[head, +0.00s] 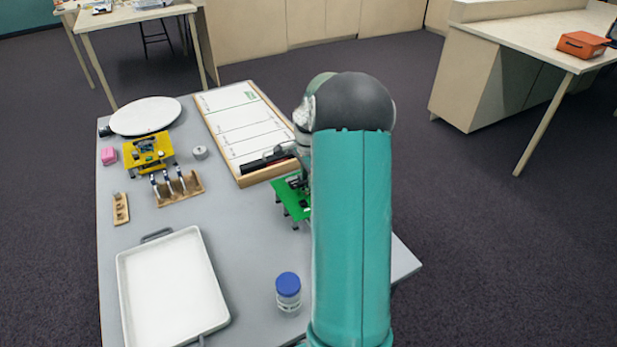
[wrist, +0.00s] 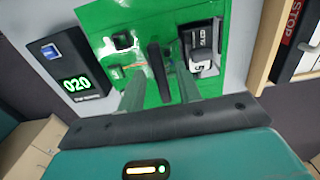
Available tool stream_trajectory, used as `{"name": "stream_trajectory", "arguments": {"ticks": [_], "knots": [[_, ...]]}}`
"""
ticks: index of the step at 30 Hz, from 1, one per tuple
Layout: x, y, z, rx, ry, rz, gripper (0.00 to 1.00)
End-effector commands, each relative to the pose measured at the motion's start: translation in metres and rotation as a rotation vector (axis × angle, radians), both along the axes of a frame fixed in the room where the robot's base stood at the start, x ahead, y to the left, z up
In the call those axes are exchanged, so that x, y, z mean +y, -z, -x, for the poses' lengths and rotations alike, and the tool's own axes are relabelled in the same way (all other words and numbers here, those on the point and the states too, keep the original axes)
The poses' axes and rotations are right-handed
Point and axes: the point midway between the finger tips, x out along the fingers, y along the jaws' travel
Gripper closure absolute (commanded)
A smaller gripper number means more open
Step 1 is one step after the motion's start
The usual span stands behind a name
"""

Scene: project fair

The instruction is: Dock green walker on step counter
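The green walker (head: 292,197) stands on the grey table, partly hidden behind my arm in the head view. In the wrist view its green top plate (wrist: 107,22) fills the middle, with a dark upright grip piece (wrist: 160,72) and small modules on it. My gripper (wrist: 160,70) is over the plate, with its two fingers apart on either side of the dark piece and gaps showing between. The step counter (wrist: 72,73), a black box with green digits 020 and a blue patch, lies left of the walker in the wrist view. I cannot make it out in the head view.
A wood-framed track board (head: 245,125) lies beyond the walker; its STOP end (wrist: 290,25) is close at right in the wrist view. A yellow walker (head: 148,153), tool rack (head: 180,190), white tray (head: 172,290), blue-lidded jar (head: 288,290) and white disc (head: 146,115) share the table.

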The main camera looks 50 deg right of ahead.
Motion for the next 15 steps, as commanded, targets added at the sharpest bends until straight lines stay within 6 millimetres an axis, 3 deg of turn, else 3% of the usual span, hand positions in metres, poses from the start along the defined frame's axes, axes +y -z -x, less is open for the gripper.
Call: {"name": "stream_trajectory", "arguments": {"ticks": [5, 15], "knots": [[-0.001, -0.018, 0.000, -0.002, -0.001, 0.003, 0.66], [-0.001, -0.091, -0.001, -0.004, 0.000, 0.004, 0.66]]}}
